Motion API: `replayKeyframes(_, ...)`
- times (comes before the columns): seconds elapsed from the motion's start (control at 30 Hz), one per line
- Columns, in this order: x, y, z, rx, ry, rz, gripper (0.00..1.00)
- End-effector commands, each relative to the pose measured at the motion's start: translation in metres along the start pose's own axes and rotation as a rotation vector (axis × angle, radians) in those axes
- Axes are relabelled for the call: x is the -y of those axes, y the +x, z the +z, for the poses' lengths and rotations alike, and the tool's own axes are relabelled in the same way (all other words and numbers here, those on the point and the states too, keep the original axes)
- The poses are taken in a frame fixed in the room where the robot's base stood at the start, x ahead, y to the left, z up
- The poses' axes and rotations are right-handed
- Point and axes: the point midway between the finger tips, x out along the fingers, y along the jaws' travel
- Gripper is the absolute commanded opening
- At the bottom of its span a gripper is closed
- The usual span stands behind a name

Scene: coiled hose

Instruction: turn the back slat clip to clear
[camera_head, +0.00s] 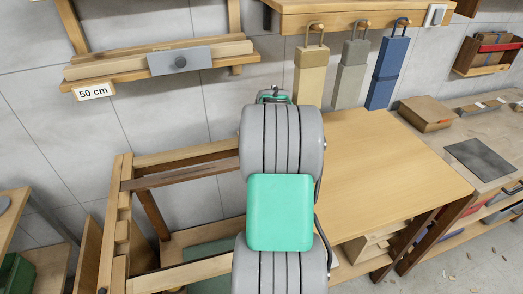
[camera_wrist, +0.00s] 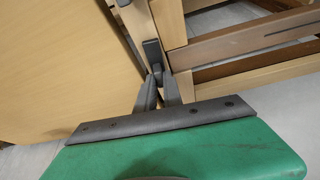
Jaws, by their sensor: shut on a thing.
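A dark grey slat clip (camera_wrist: 152,49) shows in the wrist view, mounted on a pale wooden post of the slatted frame (camera_wrist: 168,22). A second small dark piece (camera_wrist: 123,3) shows at the top edge, mostly cut off. In the head view my own arm hides the gripper and the clip.
The slatted wooden frame (camera_head: 118,225) stands left of my arm, joined to a bare wooden tabletop (camera_head: 400,175). A wall shelf marked 50 cm (camera_head: 93,91) holds a slat. Three pouches, including a blue one (camera_head: 388,72), hang from pegs. A cardboard box (camera_head: 426,113) sits at right.

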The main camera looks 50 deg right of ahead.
Motion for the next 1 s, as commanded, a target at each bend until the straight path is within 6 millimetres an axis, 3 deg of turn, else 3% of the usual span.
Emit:
replayKeyframes(0.73,-0.0006,-0.0008,-0.0012,-0.002,-0.095,-0.038,0.00)
replayKeyframes(0.77,-0.0007,-0.0008,-0.0012,-0.002,-0.095,-0.038,0.12)
replayKeyframes(1.0,-0.0006,-0.0004,-0.0007,-0.001,-0.094,-0.038,0.31)
